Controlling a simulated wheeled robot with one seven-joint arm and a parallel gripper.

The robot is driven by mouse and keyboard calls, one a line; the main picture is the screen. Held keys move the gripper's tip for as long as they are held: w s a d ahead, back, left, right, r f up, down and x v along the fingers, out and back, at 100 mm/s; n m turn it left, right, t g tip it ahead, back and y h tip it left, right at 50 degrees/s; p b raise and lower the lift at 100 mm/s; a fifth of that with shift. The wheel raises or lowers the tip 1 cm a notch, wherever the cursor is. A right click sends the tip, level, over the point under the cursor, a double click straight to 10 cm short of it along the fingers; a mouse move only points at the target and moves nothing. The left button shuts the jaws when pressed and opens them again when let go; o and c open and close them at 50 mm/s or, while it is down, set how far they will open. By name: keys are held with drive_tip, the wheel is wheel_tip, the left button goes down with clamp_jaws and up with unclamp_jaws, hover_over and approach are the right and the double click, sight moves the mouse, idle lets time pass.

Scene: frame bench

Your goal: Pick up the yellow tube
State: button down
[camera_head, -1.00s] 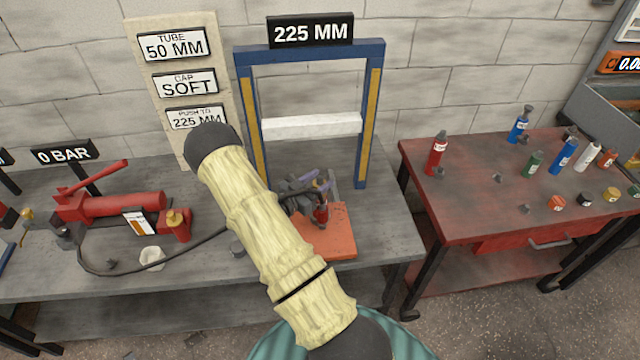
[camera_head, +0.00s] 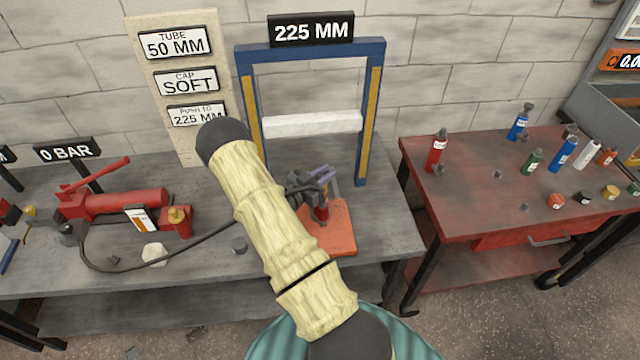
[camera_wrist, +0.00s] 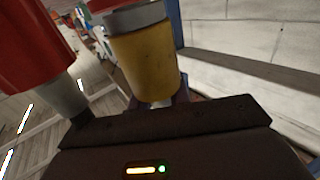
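A yellow cylinder with a grey upper collar (camera_wrist: 145,62), which looks like the yellow tube, stands close in front of my gripper (camera_wrist: 160,102) in the wrist view. Dark finger parts show at its lower end, but I cannot tell whether they touch it. In the head view my gripper (camera_head: 322,182) is low inside the blue frame, partly behind my arm, above the orange base plate. I cannot make out the yellow tube there. The gripper's opening is hidden.
The blue press frame (camera_head: 371,120) with a white crossbar (camera_head: 312,124) stands around the gripper area. An orange plate (camera_head: 338,238) lies below. A red hand pump (camera_head: 125,205) with a hose is left. The red bench (camera_head: 470,195) holds several bottles.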

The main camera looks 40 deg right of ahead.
drive_tip(key=shift+r, duration=0.15)
wheel_tip(320, 180, up, 10)
drive_tip(key=b, duration=0.2)
idle(0.4)
